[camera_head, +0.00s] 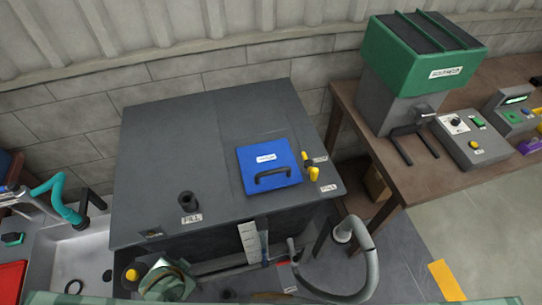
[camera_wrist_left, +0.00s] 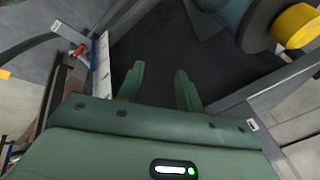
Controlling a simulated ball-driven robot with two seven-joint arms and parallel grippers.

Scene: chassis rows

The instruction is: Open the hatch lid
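The hatch lid (camera_head: 286,154) is a blue square plate with a white label and a dark bar handle (camera_head: 272,174). It lies flat and closed on the top of a dark grey tank (camera_head: 190,135), right of the middle. A yellow latch-like part (camera_head: 309,167) sits at its right side. My left gripper (camera_wrist_left: 158,76) shows in the left wrist view, with two green fingers apart and nothing between them. The lid does not show in that view. My right gripper is in neither view.
A black filler pipe (camera_head: 187,201) stands on the tank top. A white scale strip (camera_head: 249,240) and a grey hose (camera_head: 370,262) are at the tank's front. A sink (camera_head: 88,250) is at left. A brown bench (camera_head: 385,150) with a green-topped machine (camera_head: 425,50) is at right.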

